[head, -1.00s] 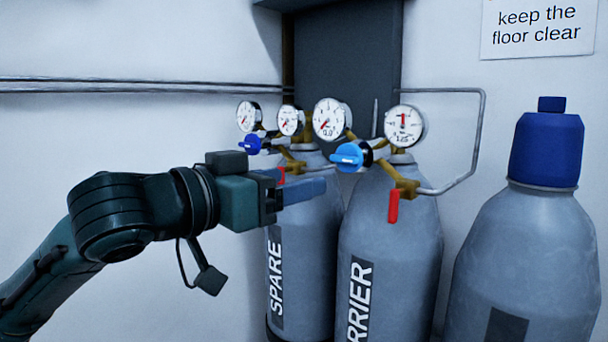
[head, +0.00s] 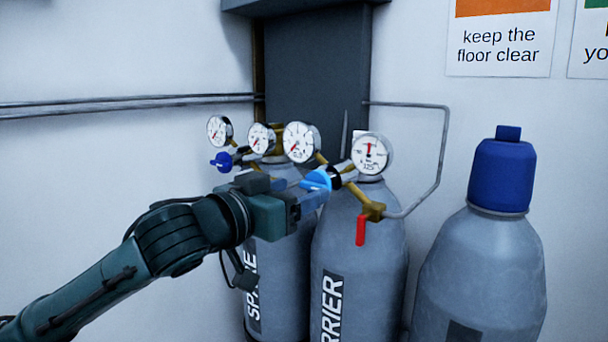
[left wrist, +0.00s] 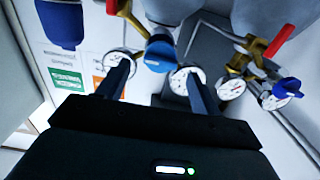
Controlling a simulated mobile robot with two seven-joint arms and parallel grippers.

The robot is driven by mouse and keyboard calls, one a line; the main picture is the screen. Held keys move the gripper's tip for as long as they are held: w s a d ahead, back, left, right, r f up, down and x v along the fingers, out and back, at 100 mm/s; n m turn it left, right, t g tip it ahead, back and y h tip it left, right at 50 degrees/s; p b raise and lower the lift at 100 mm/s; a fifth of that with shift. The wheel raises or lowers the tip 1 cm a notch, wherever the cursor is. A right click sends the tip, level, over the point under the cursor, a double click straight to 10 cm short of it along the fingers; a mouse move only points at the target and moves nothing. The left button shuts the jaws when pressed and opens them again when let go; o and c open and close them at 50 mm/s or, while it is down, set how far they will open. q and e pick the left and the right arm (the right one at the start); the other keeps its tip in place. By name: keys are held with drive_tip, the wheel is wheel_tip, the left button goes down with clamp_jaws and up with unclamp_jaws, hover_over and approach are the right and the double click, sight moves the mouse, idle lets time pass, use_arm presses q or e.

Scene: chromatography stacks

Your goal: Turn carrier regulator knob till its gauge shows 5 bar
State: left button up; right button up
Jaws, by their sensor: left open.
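The carrier cylinder (head: 372,250) stands in the middle of the head view with its regulator on top. The light blue carrier knob (head: 318,181) faces my left gripper (head: 310,198), whose open fingers are close to it. In the left wrist view the knob (left wrist: 160,55) appears between the two fingertips (left wrist: 158,70); whether they touch it I cannot tell. The carrier's left gauge (head: 301,143) has its red needle at the lower left, near the scale's low end. Its right gauge (head: 372,154) has the needle pointing about straight up. My right gripper is not in view.
The spare cylinder (head: 277,270) stands left of the carrier, with a dark blue knob (head: 222,161) and two gauges. A red lever (head: 361,230) hangs below the carrier's outlet pipe. A blue-capped cylinder (head: 480,270) stands at the right. Wall signs hang behind.

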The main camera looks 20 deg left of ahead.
sight(315, 185)
use_arm(q)
drive_tip(key=shift+x, duration=1.35)
drive_tip(key=shift+c, duration=0.3)
drive_tip(key=c, duration=0.9)
